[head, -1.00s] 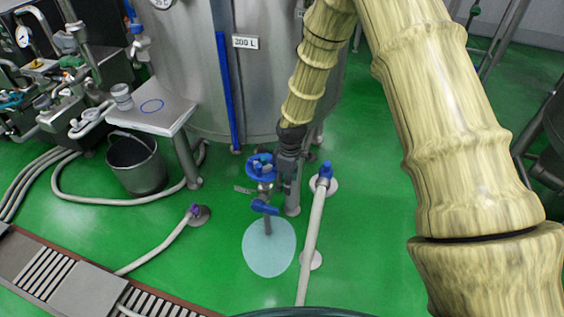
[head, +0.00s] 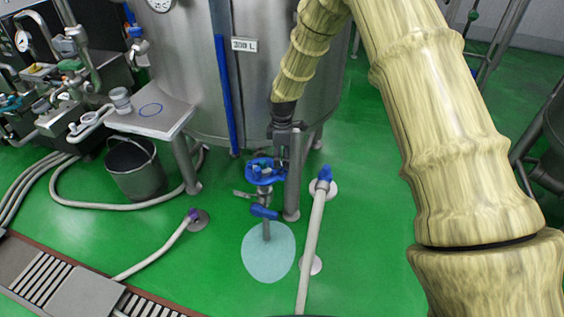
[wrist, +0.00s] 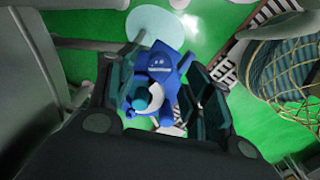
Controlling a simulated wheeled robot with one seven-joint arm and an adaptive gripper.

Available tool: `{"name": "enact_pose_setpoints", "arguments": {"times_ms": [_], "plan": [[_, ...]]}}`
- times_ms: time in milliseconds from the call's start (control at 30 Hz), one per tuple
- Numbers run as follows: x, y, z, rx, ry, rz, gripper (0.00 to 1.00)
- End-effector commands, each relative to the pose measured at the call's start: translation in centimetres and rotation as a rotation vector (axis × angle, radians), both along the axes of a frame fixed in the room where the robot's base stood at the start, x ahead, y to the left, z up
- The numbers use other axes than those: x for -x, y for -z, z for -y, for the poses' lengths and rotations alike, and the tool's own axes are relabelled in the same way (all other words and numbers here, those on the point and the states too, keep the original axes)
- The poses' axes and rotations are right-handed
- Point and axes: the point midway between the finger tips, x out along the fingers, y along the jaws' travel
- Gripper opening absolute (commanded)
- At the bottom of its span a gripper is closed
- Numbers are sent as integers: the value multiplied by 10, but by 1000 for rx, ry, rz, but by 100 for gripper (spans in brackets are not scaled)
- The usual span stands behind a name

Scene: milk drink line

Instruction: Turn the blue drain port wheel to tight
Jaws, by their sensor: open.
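The blue drain port wheel (head: 266,176) sits on a metal valve stem low in front of the tank, with a blue lever handle (head: 264,212) below it. My gripper (head: 277,155) hangs over the wheel at its back right side. In the wrist view my gripper (wrist: 160,84) is open, with one dark finger on each side of blue parts of the valve (wrist: 155,72). I cannot tell whether the fingers touch the wheel. The wheel's tightness marking is not readable.
The steel tank (head: 180,60) and a tank leg (head: 292,185) stand close behind and right of the valve. A beige hose (head: 313,235) with a blue fitting runs at the right. A pale puddle-like disc (head: 268,255) lies below. A bucket (head: 136,170) stands left.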

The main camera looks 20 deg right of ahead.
Motion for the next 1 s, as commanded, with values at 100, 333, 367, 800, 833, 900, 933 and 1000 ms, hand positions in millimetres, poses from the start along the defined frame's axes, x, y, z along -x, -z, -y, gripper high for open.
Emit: {"name": "enact_pose_setpoints", "arguments": {"times_ms": [100, 333, 367, 800, 833, 900, 933, 1000], "plan": [[0, 15, 0, 1, 0, -1, 51], [0, 28, 0, 0, -1, 1, 51], [0, 28, 0, 0, -1, 1, 51], [0, 29, 0, 0, 0, 0, 18], [0, 29, 0, 0, 0, 0, 12], [0, 29, 0, 0, 0, 0, 5], [0, 29, 0, 0, 0, 0, 5], [0, 29, 0, 0, 1, 1, 5]]}}
